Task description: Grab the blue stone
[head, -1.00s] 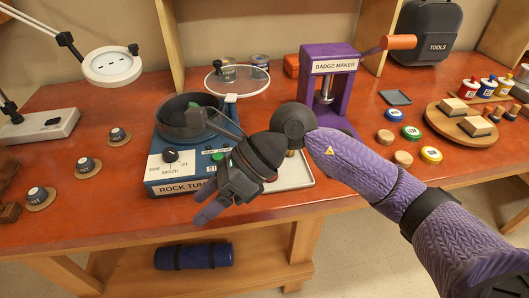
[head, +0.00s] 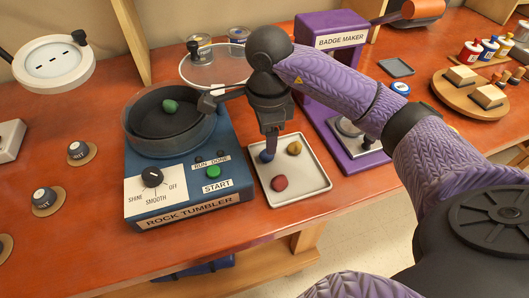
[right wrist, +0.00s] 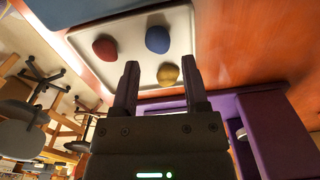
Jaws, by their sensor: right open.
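The blue stone (head: 267,156) lies on the white tray (head: 318,185) beside the rock tumbler, and it also shows in the right wrist view (right wrist: 157,39). A red stone (head: 279,183) and a yellow stone (head: 294,148) share the tray. My right gripper (head: 270,144) points down over the tray, close to the blue stone and partly in front of it. The blue stone lies beyond the fingertips there, roughly in line with the gap. My left gripper is not in view.
The rock tumbler (head: 180,205) stands left of the tray, with a green stone (head: 170,106) in its bowl. The purple badge maker (head: 318,85) stands close on the right.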

